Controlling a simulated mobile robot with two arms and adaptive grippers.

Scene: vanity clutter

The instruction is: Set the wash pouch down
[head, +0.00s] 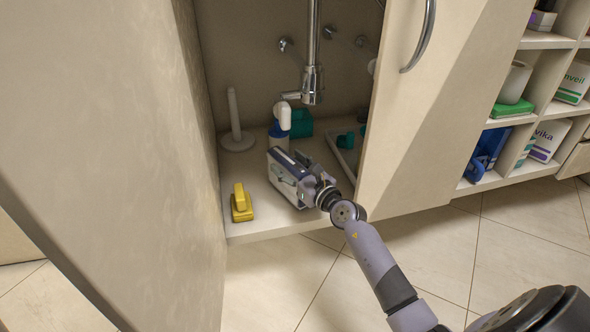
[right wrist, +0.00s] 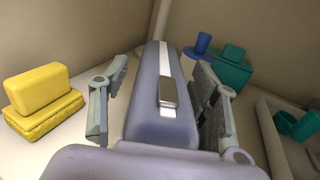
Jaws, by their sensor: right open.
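The wash pouch (head: 289,158) is grey-blue, with a pale stripe along its top. It stands on the floor of the open under-sink cabinet, partly hidden by my right gripper (head: 297,180). In the right wrist view the pouch (right wrist: 163,112) sits between the fingers of the right gripper (right wrist: 160,105), its stripe and a grey tab facing up. The gripper is open, with one finger on each side of the pouch. A gap shows between the left finger and the pouch; whether the right finger touches it, I cannot tell. My left gripper is not in view.
A yellow block (head: 241,204) is left of the pouch. Behind stand a white upright holder (head: 236,138), a blue-and-white bottle (head: 278,136) and a teal container (head: 301,123). A tray (head: 338,160) lies right. The cabinet door (head: 405,125) bounds the right side.

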